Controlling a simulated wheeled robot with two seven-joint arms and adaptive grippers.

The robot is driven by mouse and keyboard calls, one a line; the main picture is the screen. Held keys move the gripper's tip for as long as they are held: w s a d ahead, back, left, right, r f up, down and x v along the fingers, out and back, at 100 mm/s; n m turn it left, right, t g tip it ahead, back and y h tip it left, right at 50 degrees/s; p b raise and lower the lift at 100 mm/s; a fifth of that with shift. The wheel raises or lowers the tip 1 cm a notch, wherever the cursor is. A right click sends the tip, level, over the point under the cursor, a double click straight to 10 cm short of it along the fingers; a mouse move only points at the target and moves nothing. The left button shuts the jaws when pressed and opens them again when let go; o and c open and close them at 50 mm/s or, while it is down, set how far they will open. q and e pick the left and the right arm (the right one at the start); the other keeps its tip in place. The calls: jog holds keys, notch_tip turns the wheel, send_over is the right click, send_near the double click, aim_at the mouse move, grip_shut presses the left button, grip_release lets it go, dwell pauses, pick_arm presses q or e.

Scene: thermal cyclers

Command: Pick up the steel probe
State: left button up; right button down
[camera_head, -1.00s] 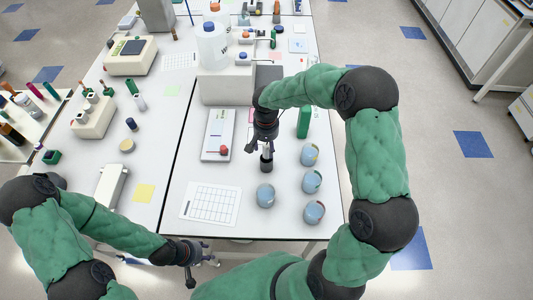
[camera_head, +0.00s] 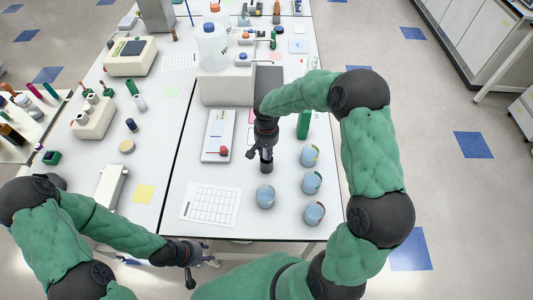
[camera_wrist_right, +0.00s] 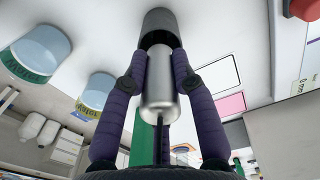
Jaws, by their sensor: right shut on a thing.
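The steel probe (camera_wrist_right: 159,88) is a silver cylinder with a thin dark stem, seen in the right wrist view. Its far end meets a dark round holder (camera_wrist_right: 160,27), which also shows in the head view (camera_head: 267,167). I cannot tell whether the probe is still seated in it. My right gripper (camera_wrist_right: 160,62) is shut on the probe, one finger on each side; in the head view the gripper (camera_head: 265,153) hides most of the probe. My left gripper (camera_head: 200,270) is open and empty, low in front of the table edge.
Several round blue-grey jars (camera_head: 265,196) stand to the right and front of the right gripper. A white device with a red knob (camera_head: 219,136) lies to its left. A grid sheet (camera_head: 210,205) lies at the front. A grey box (camera_head: 226,88) stands behind.

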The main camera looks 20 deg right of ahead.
jog(key=shift+r, duration=0.1)
pick_arm(q)
jog(key=shift+r, duration=0.1)
pick_arm(e)
notch_tip(320, 180, up, 10)
jog(key=shift+f, duration=0.1)
dwell(0.3)
